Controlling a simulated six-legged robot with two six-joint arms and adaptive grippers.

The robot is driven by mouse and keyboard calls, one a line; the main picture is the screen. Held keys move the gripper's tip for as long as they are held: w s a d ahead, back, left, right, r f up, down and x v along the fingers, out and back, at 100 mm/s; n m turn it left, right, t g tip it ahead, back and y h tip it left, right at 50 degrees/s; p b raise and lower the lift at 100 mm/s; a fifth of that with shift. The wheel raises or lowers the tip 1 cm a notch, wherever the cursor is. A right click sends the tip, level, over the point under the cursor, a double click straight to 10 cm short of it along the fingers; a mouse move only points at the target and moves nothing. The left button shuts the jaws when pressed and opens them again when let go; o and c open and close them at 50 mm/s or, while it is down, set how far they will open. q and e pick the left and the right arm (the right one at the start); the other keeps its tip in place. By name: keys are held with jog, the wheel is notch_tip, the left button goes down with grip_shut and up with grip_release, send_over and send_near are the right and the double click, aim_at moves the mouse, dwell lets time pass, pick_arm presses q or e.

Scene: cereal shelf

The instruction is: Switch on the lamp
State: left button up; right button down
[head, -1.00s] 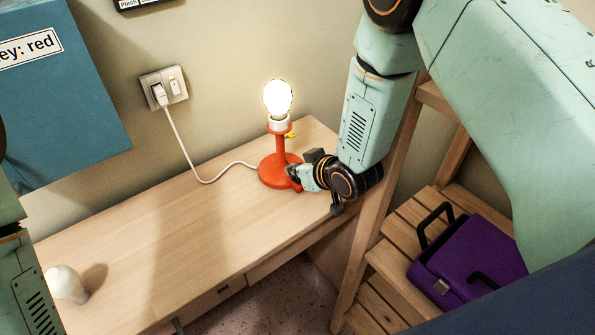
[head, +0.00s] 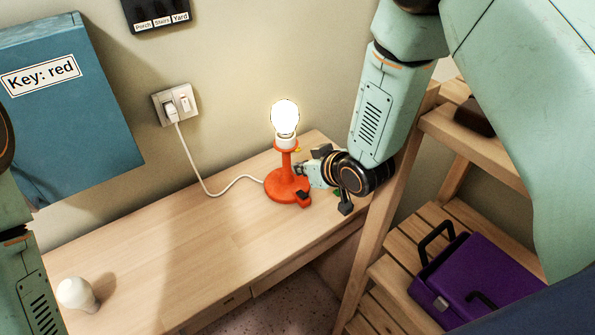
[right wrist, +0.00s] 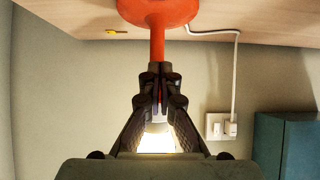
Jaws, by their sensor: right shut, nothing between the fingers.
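The orange-red lamp (head: 287,187) stands upright on the desk with a bare bulb (head: 285,117) that glows bright. A small dark and red part (head: 303,199), perhaps its switch, sits at the front of the lamp's round base. My right gripper (head: 303,169) is shut and empty, close beside the lamp's stem above the base. In the right wrist view, the lamp's base (right wrist: 158,10) is at the top and the shut fingertips (right wrist: 158,70) overlap the stem; whether they touch it I cannot tell. My left gripper is out of view; only its arm shows at the left.
The lamp's white cord runs to a wall socket (head: 177,105). A spare white bulb (head: 76,293) lies on the desk's (head: 190,245) near left. A blue box (head: 70,110) labelled "Key: red" is at upper left. A purple case (head: 480,275) sits on the wooden shelf at right. The desk's middle is clear.

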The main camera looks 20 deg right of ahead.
jog(key=s+d+r, duration=0.1)
jog(key=s+r, duration=0.3)
jog(key=r, duration=0.1)
jog(key=shift+s+d+r, duration=0.2)
jog(key=shift+r, duration=0.15)
jog(key=shift+w+f, duration=0.15)
jog(key=shift+w, duration=0.1)
